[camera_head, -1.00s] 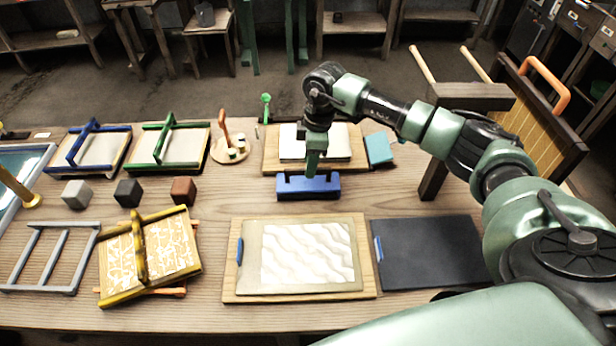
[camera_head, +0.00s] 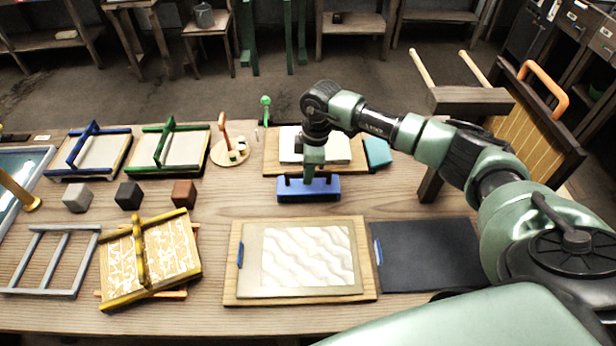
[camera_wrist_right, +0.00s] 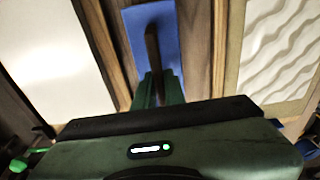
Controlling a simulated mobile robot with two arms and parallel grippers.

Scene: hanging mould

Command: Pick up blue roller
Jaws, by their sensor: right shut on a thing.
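The blue roller (camera_head: 308,192) is a blue block with a dark handle on top. It is on the wooden table, between the board with white sheets and the board with the wavy white sheet. My right gripper (camera_head: 309,178) points down over it and is shut on its handle. In the right wrist view the blue roller (camera_wrist_right: 170,45) lies ahead of the green fingers (camera_wrist_right: 158,90), with its dark handle running between them. Whether the roller touches the table is hard to tell. My left gripper is not in view.
A board with a wavy white sheet (camera_head: 308,262) lies in front, with a black slab (camera_head: 428,255) to its right. A board with white sheets (camera_head: 270,160) lies behind. Three small cubes, including a brown one (camera_head: 183,193), stand left. A yellow frame (camera_head: 170,255) lies tilted at front left.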

